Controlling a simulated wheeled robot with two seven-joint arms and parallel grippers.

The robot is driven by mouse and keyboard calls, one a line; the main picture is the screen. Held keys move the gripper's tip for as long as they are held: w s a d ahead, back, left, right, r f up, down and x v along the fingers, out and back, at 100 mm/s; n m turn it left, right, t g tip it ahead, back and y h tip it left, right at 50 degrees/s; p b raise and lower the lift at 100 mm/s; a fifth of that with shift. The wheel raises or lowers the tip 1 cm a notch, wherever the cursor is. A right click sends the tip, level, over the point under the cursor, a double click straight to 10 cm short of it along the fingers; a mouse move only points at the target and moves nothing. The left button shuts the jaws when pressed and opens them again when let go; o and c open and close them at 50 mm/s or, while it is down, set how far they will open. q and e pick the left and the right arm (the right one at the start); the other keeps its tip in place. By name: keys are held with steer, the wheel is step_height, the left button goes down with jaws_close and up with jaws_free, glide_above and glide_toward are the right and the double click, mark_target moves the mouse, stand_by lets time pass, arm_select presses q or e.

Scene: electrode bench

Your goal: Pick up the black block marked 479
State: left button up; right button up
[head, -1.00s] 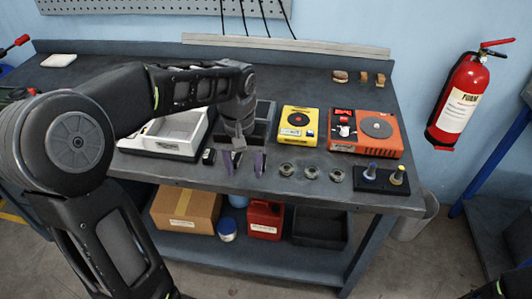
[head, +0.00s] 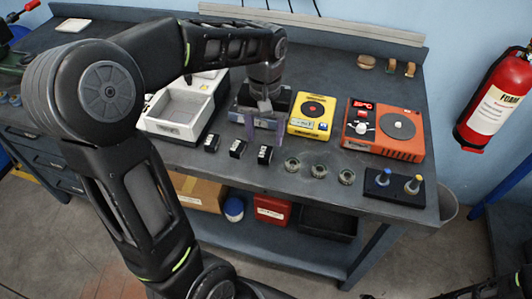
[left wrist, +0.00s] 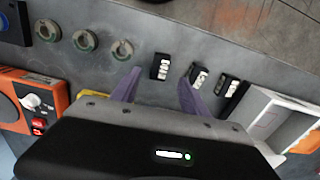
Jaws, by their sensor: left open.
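Three small black blocks with white markings stand in a row near the bench's front edge: a left one (head: 211,143), a middle one (head: 237,149) and a right one (head: 265,155). Their numbers are too small to read, so I cannot tell which is 479. My left gripper (head: 264,136) is open and empty, with purple fingers pointing down, just behind the right block. In the left wrist view, the same block (left wrist: 160,67) appears between and just beyond the fingertips (left wrist: 159,84). The other two blocks (left wrist: 198,75) (left wrist: 231,87) lie outside the right finger. My right gripper is not in view.
Several metal rings (head: 319,170) and a black stand with two knobbed pieces (head: 397,184) lie right of the blocks. A white tray box (head: 179,120), a yellow device (head: 313,114) and an orange stirrer (head: 384,130) stand behind. The front strip between them is clear.

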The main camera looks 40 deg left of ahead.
mark_target(265, 152)
arm_select(q)
steer(key=shift+f, duration=0.5)
step_height(265, 152, down, 5)
steer(key=shift+f+p, duration=0.15)
steer(key=shift+p, duration=0.4)
steer(key=shift+c, duration=0.4)
jaws_close()
stand_by(0.4)
